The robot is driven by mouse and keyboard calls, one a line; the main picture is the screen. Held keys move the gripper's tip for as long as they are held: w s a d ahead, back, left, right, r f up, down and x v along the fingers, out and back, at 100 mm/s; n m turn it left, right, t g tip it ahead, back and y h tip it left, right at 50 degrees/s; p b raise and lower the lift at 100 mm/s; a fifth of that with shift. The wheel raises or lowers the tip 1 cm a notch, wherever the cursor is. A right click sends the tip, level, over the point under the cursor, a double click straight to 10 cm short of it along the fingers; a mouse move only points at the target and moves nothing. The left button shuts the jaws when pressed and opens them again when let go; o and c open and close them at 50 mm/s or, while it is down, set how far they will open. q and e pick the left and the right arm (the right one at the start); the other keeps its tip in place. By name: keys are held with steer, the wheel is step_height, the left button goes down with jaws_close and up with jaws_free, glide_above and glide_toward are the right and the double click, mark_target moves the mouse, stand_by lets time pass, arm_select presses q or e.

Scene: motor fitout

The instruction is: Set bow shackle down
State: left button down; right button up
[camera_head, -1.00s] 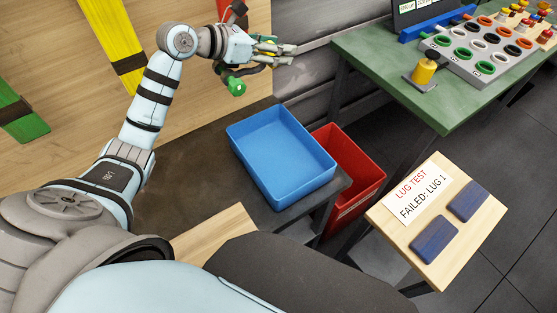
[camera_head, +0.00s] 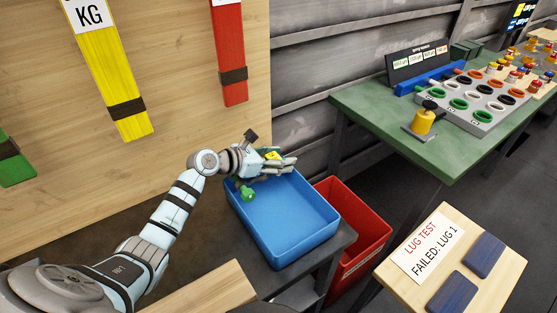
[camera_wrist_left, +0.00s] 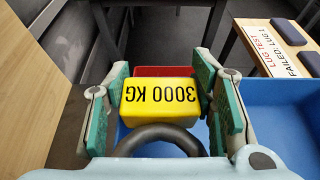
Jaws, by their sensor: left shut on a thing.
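My left gripper (camera_head: 280,163) is shut on the bow shackle and holds it over the back of the blue tray (camera_head: 318,246). In the left wrist view the shackle appears as a dark curved bow (camera_wrist_left: 158,133) with a yellow block marked 3000 KG (camera_wrist_left: 160,102) between my fingers. A bit of yellow (camera_head: 272,155) shows at the gripper in the head view. A green rounded end (camera_head: 247,193) hangs below the gripper; how it joins the shackle is hidden. The visible tray floor is empty. My right gripper is out of view.
A red bin (camera_head: 360,225) stands right of the tray. A wooden stand (camera_head: 497,285) carries a LUG TEST sign and two blue pads. A green bench (camera_head: 375,115) holds a grey rack. Yellow and red straps (camera_head: 232,50) hang on the wooden board.

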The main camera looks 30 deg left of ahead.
arm_select(q)
steer(key=shift+f, duration=0.2)
steer(key=shift+f, duration=0.2)
steer(key=c, duration=0.7)
jaws_free()
steer(key=shift+r, duration=0.1)
steer(key=v, duration=0.4)
steer(key=p+v, duration=0.1)
steer(key=v, duration=0.3)
steer(key=r+p+v, duration=0.1)
steer(key=v, duration=0.3)
steer(key=shift+d, duration=0.15)
